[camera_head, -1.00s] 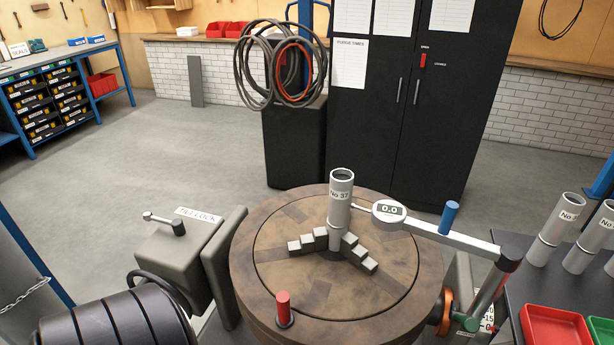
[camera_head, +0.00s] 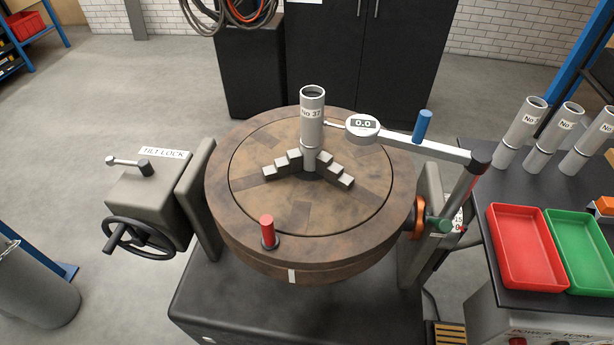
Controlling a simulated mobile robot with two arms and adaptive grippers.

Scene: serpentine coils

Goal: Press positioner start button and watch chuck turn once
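The positioner's round brown table (camera_head: 228,225) stands in the middle, with a red upright peg (camera_head: 268,230) near its front edge. A chuck with stepped grey jaws (camera_head: 285,163) sits at its centre around an upright tube (camera_head: 312,115) labelled No 37. A dial gauge (camera_head: 362,127) on an arm reads 0.0, its tip at the tube. A white mark (camera_head: 291,276) shows on the table's rim. At the bottom right a grey control box (camera_head: 480,315) is cut off by the frame; a red button (camera_head: 518,341) shows at its edge, its label partly legible. Neither gripper is in view.
Left of the table are a tilt lock housing (camera_head: 150,205) and a black handwheel (camera_head: 140,238). At right a dark bench (camera_head: 480,190) holds several tubes, a red tray (camera_head: 495,245) and a green tray (camera_head: 552,250). A black cabinet (camera_head: 400,60) stands behind. Open floor lies at left.

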